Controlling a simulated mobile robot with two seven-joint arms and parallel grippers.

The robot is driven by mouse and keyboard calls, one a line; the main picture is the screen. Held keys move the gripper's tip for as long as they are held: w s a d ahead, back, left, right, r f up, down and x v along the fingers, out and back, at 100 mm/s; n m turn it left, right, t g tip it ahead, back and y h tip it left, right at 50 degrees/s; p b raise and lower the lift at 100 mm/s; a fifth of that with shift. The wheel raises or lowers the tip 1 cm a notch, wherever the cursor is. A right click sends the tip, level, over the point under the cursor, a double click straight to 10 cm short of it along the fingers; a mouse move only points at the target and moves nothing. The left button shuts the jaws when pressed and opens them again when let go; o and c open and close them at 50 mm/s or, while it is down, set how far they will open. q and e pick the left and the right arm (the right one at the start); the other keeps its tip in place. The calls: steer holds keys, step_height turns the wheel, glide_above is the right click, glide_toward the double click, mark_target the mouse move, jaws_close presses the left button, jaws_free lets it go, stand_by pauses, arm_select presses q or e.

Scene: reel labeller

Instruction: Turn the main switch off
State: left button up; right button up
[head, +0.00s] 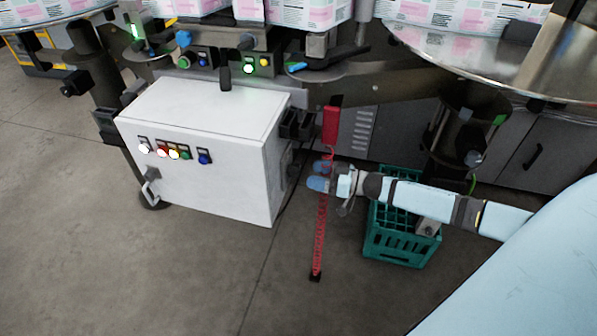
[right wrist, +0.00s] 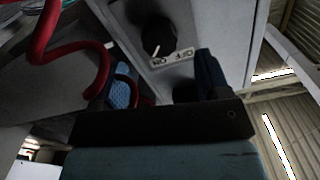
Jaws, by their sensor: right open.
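The main switch is a dark rotary knob (right wrist: 158,38) with an ON/OFF label plate (right wrist: 171,57) on a pale panel in the right wrist view. The label appears upside down there, and I cannot tell the knob's position clearly. In the head view, the white cabinet (head: 200,150) stands left of my right gripper (head: 319,176); its right side is seen at a steep angle and the switch is hard to make out. My right gripper is open, blue fingertips towards that side, apart from it. In the right wrist view its fingers (right wrist: 165,88) straddle the area just below the switch.
A green crate (head: 392,248) sits on the floor under my right forearm. Floor in front of the cabinet is clear.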

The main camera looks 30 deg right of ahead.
mark_target(299, 171)
steer(key=x, duration=0.5)
steer(key=shift+w+a, duration=0.15)
steer(key=shift+w, duration=0.05)
steer(key=c, duration=0.9)
